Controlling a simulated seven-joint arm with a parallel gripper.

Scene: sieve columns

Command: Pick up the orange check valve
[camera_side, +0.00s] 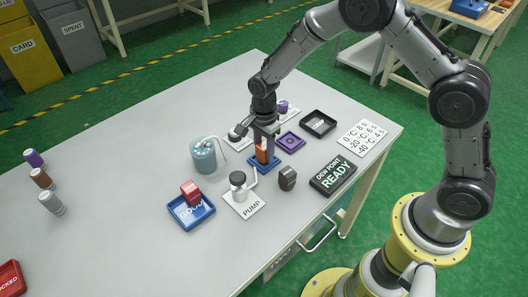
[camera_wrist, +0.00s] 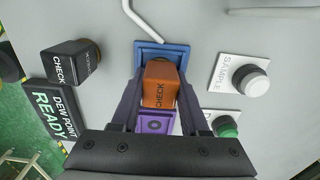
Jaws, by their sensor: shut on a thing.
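The orange check valve (camera_side: 262,155) is a small upright block. In the wrist view it is marked CHECK (camera_wrist: 160,88) and sits between my two fingers. My gripper (camera_side: 265,148) points down and is shut on the orange check valve. A blue square base (camera_side: 263,168) lies directly under the valve; its blue edge also shows in the wrist view (camera_wrist: 148,47). I cannot tell whether the valve still touches this base. The valve's lower part is partly hidden by my fingers.
Close by are a dark CHECK block (camera_side: 287,178), a PUMP plate (camera_side: 247,209), a blue-grey vessel (camera_side: 203,155) with a tube, a purple tray (camera_side: 290,142), a black tray (camera_side: 318,123) and the READY sign (camera_side: 333,175). A blue tray (camera_side: 183,215) holds a red block (camera_side: 190,192).

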